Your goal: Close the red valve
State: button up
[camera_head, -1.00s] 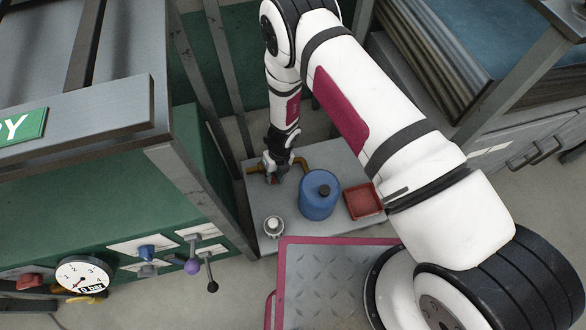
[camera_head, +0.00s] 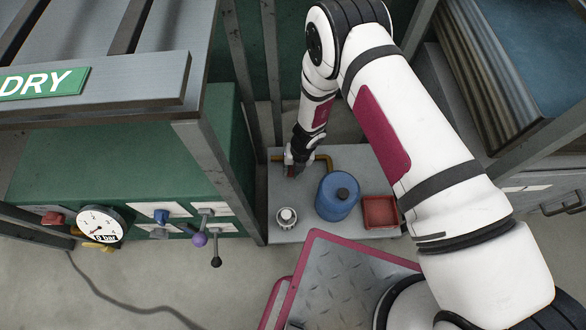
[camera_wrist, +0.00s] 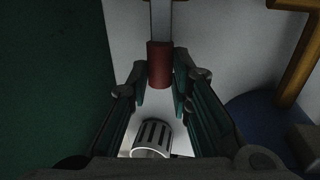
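The red valve's handle (camera_wrist: 159,65) is a red grip on a flat grey lever, seen at the upper middle of the wrist view. My gripper (camera_wrist: 160,80) has one finger on each side of the red grip, close against it, and looks shut on it. In the head view my gripper (camera_head: 292,167) is over the back left of a grey platform, beside a yellow-brown pipe (camera_head: 322,160). A little red shows at the fingertips there. The valve's body is mostly hidden by my gripper.
On the platform (camera_head: 280,235) stand a blue canister (camera_head: 337,197), a red tray (camera_head: 380,212) and a small white slotted cup (camera_head: 286,217). A green cabinet with levers and a gauge (camera_head: 100,224) is at left. Metal rack posts (camera_head: 272,75) rise behind my gripper.

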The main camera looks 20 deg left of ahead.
jog(key=o, duration=0.4)
jog(key=r, duration=0.4)
jog(key=d+r, duration=0.1)
jog(key=r, duration=0.3)
jog(key=d+r, duration=0.1)
jog(key=r, duration=0.2)
jog(key=shift+w+r, duration=0.4)
